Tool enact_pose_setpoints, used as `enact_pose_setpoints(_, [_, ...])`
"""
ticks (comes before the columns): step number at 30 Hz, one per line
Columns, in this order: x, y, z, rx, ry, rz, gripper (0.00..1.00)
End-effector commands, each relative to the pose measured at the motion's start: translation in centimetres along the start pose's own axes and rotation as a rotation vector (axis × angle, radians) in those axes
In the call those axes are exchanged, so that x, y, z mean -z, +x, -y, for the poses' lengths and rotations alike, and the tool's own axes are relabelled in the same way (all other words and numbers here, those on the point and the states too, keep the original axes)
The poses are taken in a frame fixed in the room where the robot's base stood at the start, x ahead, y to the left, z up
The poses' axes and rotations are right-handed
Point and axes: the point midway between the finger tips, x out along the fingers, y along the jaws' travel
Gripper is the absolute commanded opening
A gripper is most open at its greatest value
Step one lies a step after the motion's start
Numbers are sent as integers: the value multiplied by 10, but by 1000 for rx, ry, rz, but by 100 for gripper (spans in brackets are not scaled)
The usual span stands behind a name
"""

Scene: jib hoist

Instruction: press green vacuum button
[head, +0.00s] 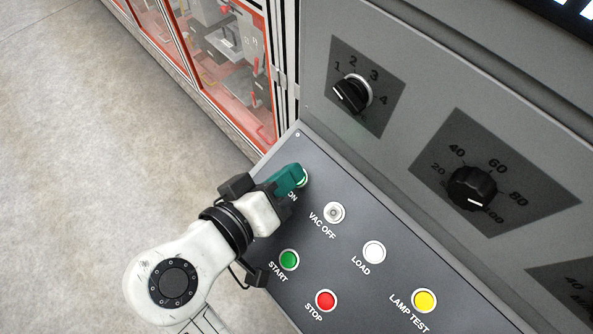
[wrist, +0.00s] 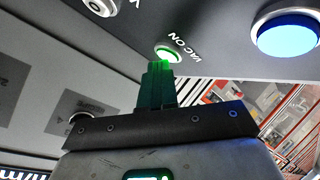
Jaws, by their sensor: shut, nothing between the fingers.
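The green vacuum button (wrist: 169,54), labelled VAC ON, glows green on the dark sloped panel in the wrist view. In the head view only a bright green sliver of it (head: 303,180) shows beside my fingertips, and its label is partly covered. My gripper (head: 294,174) has teal fingers, shut together and empty, with the tips at the button. In the wrist view the fingertips (wrist: 158,66) overlap the button's near edge. I cannot tell whether they touch it or whether it is pushed in.
The VAC OFF button (head: 334,212), white LOAD button (head: 374,252), green START button (head: 288,259), red STOP button (head: 326,300) and yellow LAMP TEST button (head: 424,300) share the panel. A blue button (wrist: 288,34) shows in the wrist view. Rotary knobs (head: 352,94) stand above. A red-framed enclosure (head: 215,60) lies behind.

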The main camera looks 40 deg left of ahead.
Motion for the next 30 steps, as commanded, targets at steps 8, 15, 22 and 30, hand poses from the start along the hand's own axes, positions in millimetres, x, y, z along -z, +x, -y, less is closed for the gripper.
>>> enact_pose_setpoints(8, [-2, 1, 1, 1, -1, 3, 0])
enact_pose_setpoints(15, [1, -1, -2, 1, -2, 3, 0])
enact_pose_setpoints(22, [8, -10, -8, 0, -1, 1, 0])
enact_pose_setpoints(30, [8, -11, -8, 0, -1, 1, 0])
